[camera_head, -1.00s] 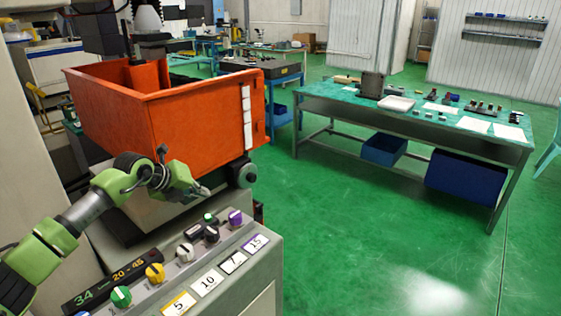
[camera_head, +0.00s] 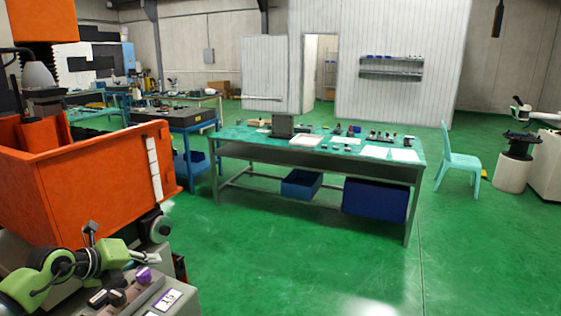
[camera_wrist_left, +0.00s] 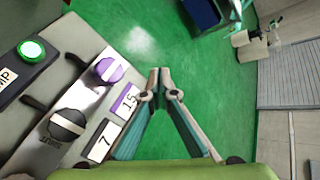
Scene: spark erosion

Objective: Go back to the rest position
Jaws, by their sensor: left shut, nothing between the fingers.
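My left gripper (camera_head: 150,252) is at the lower left of the head view, above the edge of the grey control panel (camera_head: 190,298) and in front of the orange tank (camera_head: 95,190). In the left wrist view its fingertips (camera_wrist_left: 160,72) meet and hold nothing. They are over the green floor, beside the panel's purple knob (camera_wrist_left: 109,70) and the label reading 15 (camera_wrist_left: 128,101). My right gripper is in neither view.
A green-topped work table (camera_head: 340,165) with papers and small parts stands in the middle, with blue bins (camera_head: 375,200) below. A turquoise chair (camera_head: 459,165) stands to its right. The green floor (camera_head: 300,260) in front is clear.

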